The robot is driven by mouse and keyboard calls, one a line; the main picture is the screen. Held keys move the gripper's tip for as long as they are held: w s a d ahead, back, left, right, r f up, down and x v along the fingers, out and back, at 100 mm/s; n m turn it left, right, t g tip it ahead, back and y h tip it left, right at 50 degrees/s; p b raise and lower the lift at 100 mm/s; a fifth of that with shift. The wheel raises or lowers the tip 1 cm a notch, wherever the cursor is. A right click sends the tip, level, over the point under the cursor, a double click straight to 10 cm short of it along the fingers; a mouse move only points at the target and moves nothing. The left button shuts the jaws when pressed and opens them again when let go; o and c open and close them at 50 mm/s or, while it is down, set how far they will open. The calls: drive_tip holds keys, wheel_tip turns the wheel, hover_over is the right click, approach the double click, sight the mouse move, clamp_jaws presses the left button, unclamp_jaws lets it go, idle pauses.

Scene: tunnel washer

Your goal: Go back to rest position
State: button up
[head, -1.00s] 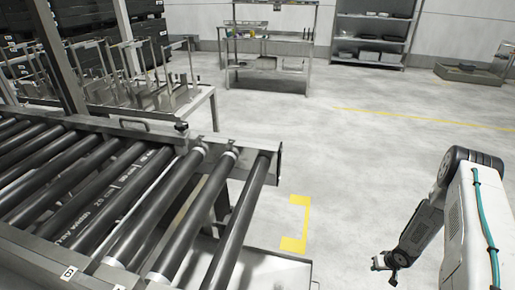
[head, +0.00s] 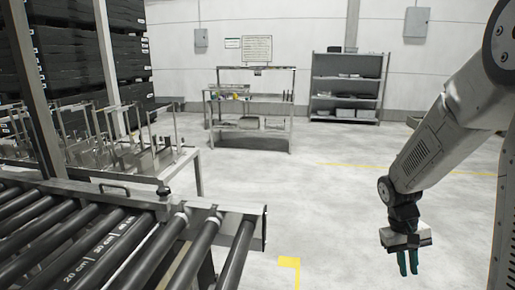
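My gripper (head: 408,263) hangs at the right of the head view, with its two teal fingers pointing down over the open floor. The fingers are close together with nothing visible between them. The view does not show clearly whether they are open or shut. My arm bends down to it from the upper right. The gripper is to the right of the roller conveyor and apart from it.
A roller conveyor (head: 238,212) fills the lower left. Metal racks (head: 150,150) and black stacked crates (head: 88,55) stand behind it. A workbench (head: 250,132) and a shelf unit (head: 347,77) are at the back. The middle floor is clear.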

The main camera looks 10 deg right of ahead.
drive_tip(key=s+a+r+n+t+y, duration=0.2)
drive_tip(key=s+a+r+t, duration=0.2)
drive_tip(key=s+a+r, duration=1.3)
drive_tip(key=shift+a+r+t, duration=0.4)
drive_tip(key=shift+r, duration=0.4)
drive_tip(key=shift+s, duration=0.1)
